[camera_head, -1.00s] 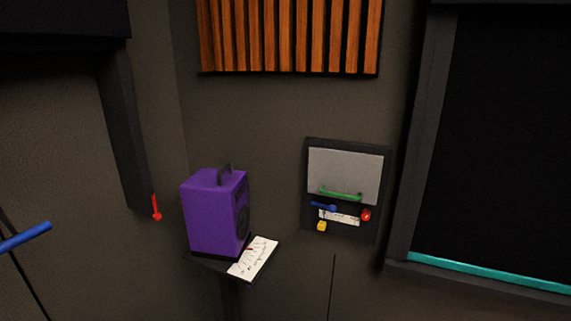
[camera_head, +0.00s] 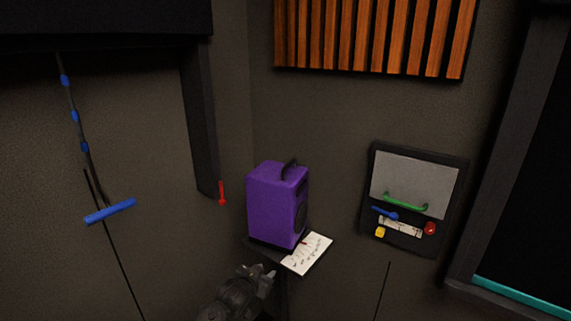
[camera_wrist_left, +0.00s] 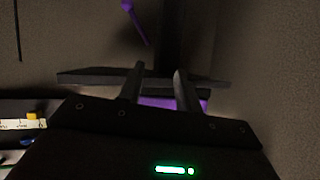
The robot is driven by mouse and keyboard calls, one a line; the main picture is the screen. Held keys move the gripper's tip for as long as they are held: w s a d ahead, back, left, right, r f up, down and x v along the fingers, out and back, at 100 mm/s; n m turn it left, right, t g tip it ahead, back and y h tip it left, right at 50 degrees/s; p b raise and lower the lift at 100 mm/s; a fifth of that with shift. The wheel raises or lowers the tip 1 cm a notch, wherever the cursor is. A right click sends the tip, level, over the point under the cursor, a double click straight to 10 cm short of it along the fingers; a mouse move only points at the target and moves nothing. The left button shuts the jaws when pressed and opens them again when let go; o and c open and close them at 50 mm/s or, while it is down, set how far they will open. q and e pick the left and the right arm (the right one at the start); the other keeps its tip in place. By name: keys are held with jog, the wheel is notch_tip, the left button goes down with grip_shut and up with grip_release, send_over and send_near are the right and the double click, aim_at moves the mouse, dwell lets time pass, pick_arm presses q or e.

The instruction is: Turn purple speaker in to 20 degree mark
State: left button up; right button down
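The purple speaker (camera_head: 276,205), with a dark handle on top, stands upright on a small dark shelf (camera_head: 258,245) in the corner. A white card (camera_head: 307,254) with fine marks and a small red line lies at its front right; the degree figures are too small to read. My left gripper (camera_head: 262,272) is just below and in front of the speaker, near the shelf. In the left wrist view its two fingers (camera_wrist_left: 160,88) are apart, with the shelf edge (camera_wrist_left: 95,77) and a purple strip of the speaker (camera_wrist_left: 170,103) beyond them. Contact cannot be told. My right gripper is out of view.
A wall panel (camera_head: 412,242) with green handle, blue lever, red knob and yellow knob is right of the speaker. A red lever (camera_head: 222,194) hangs on the left wall. A blue bar (camera_head: 110,211) hangs at far left. Wooden slats (camera_head: 370,38) are above.

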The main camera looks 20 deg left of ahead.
pick_arm(q)
jog(key=w+r+t, duration=0.1)
jog(key=r, duration=0.4)
jog(key=w+r, duration=0.1)
jog(key=r, duration=0.5)
jog(key=w+d+r+t, duration=0.1)
jog(key=r, duration=0.5)
jog(key=shift+w+r+m+t+h, duration=0.25)
jog(key=shift+w+m+t+h, duration=0.05)
jog(key=shift+w, duration=0.1)
jog(key=t+p, duration=0.1)
jog(key=t, duration=0.1)
send_near(286, 165)
jog(key=shift+m+h, duration=0.3)
jog(key=w+p, duration=0.1)
jog(key=w, duration=0.1)
jog(key=w+p, duration=0.1)
jog(key=w, duration=0.2)
jog(key=w+d+p, duration=0.1)
jog(key=w, duration=0.2)
jog(key=shift+w+f, duration=0.1)
jog(key=shift+f, duration=0.3)
jog(key=shift+w+d+f, duration=0.1)
jog(key=shift+w+f, duration=0.05)
jog(key=shift+w, duration=0.85)
grip_shut()
